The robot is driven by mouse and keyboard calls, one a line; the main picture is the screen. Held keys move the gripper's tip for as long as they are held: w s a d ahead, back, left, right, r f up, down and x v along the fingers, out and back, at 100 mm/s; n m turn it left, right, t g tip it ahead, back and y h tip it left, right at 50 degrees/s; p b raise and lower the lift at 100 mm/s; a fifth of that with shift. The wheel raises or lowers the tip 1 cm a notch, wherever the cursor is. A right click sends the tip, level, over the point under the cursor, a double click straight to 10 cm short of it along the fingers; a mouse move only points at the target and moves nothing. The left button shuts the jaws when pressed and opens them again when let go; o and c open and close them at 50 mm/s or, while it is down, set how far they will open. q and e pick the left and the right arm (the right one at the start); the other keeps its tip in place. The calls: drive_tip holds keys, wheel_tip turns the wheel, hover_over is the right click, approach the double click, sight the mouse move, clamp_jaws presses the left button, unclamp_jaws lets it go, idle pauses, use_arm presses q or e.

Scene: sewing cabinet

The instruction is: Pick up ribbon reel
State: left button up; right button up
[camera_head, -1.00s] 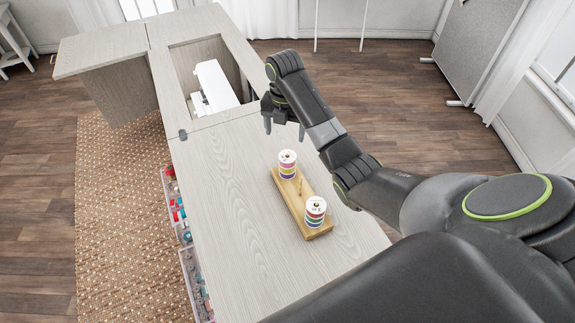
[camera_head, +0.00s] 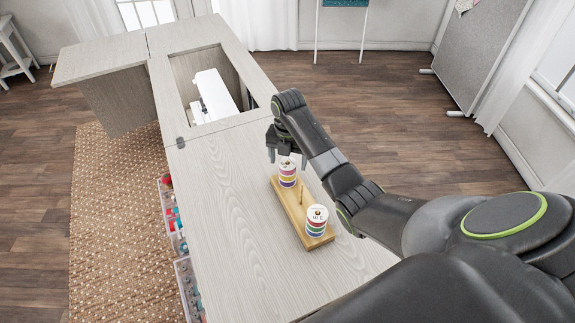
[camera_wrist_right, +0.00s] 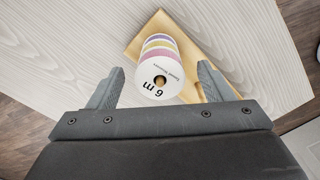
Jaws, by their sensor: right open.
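Two ribbon reels stand upright on a wooden stand, one at each end. The far reel (camera_head: 287,174) has purple, yellow and pink bands, and the near reel (camera_head: 316,221) has bands that include green and red. My right gripper (camera_head: 286,160) is open and empty, just above the far reel. In the right wrist view, a reel with a white "6 m" end face (camera_wrist_right: 158,83) shows between the spread fingers (camera_wrist_right: 160,88), apart from both. My left gripper is not in view.
The stand is on a pale wood cabinet top (camera_head: 225,200), clear to its left. A white sewing machine (camera_head: 213,95) sits in the recess behind. Drawers of coloured spools (camera_head: 170,215) stick out at the left side.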

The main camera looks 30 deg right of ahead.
drive_tip(key=c, duration=1)
drive_tip(key=shift+r+p, duration=2.2)
drive_tip(key=shift+r, duration=2.85)
drive_tip(key=shift+c, duration=0.2)
drive_tip(key=shift+a, duration=0.1)
